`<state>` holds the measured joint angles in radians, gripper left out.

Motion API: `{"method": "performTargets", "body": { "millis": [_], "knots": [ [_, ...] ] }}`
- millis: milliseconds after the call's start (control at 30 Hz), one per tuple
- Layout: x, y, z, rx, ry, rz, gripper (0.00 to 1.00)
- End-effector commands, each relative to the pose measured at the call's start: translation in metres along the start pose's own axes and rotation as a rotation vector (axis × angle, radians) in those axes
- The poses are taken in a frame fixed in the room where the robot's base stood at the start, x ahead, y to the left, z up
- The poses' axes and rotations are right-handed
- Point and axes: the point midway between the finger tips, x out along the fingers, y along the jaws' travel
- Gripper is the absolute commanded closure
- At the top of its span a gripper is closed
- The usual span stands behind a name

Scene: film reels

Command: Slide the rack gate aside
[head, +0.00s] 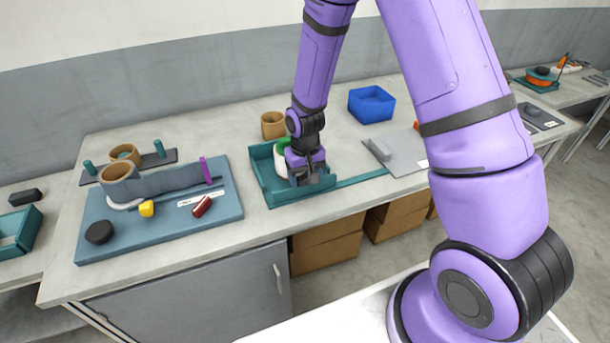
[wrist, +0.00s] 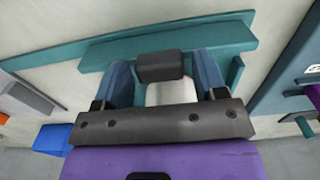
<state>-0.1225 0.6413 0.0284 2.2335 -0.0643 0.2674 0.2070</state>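The teal rack (head: 262,172) stands on the bench near the middle of the head view, with a green and white reel (head: 283,158) inside. A teal rail (head: 362,178) runs right from its front edge. In the wrist view a long teal bar (wrist: 215,38) crosses the top, and a dark block (wrist: 160,67), which looks like the gate's handle, stands in front of it. My gripper (head: 308,180) is low at the rack's front right. Its fingers (wrist: 165,80) are apart, one on each side of the dark block; contact is unclear. A pale surface shows below the block.
Left is a blue board (head: 225,205) with a purple post (head: 206,171), a red cylinder (head: 202,206) and a yellow piece (head: 146,208). A tan cup (head: 273,125) and blue bin (head: 372,104) stand behind. A grey plate (head: 405,153) lies right of the rack.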

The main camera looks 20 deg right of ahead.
Motion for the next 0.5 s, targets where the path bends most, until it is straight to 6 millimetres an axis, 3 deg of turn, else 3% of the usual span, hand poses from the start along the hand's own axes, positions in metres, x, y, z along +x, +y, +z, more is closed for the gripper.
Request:
{"method": "performTargets", "body": {
  "millis": [33,233,500],
  "knots": [
    [0.0,0.0,0.0,0.0,0.0,0.0,0.47],
    [0.0,0.0,0.0,0.0,0.0,0.0,0.93],
    [0.0,0.013,0.0,0.004,0.0,0.0,0.95]
  ]
}}
